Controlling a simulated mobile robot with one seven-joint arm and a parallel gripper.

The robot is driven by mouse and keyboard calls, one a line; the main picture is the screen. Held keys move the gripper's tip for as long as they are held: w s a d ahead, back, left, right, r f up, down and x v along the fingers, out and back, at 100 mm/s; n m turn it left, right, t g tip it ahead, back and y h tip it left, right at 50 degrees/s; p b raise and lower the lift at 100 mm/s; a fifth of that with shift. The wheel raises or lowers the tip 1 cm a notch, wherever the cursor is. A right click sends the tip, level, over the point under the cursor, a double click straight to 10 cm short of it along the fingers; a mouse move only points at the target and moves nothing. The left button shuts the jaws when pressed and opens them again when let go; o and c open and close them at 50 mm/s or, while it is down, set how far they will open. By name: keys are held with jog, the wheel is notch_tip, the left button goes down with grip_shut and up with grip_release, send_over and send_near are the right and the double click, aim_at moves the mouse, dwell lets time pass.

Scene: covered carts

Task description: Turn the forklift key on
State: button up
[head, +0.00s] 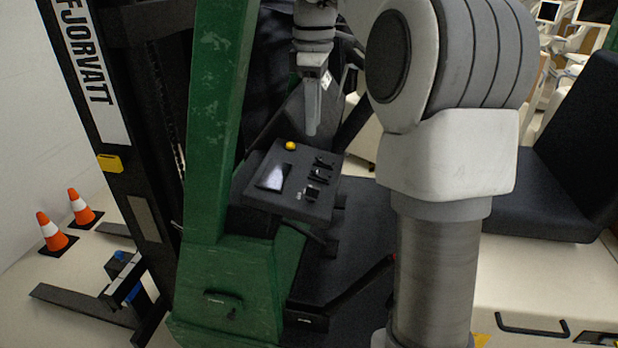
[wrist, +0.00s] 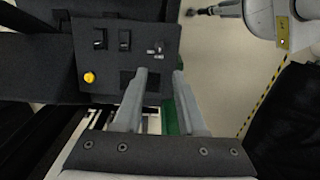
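The forklift's dark control panel (head: 262,203) is in the middle of the head view, and its face also fills the upper left of the wrist view (wrist: 108,65). The small key (wrist: 156,48), with silvery parts, sits at the panel's right side in the wrist view. In the head view the key area (head: 311,191) is near the panel's front edge, too small to tell its angle. My gripper (head: 312,132) points down above the far side of the panel. In the wrist view my gripper (wrist: 159,72) has its fingers spread with nothing between them, just below the key in the picture.
A green forklift post (head: 216,100) stands left of the panel. A black seat (head: 560,185) is at the right. Orange cones (head: 52,232) stand far left.

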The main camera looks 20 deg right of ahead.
aim_at(313, 187)
notch_tip(313, 187, down, 15)
jog(key=shift+f+b, duration=0.2)
jog(key=shift+b, duration=0.3)
grip_shut()
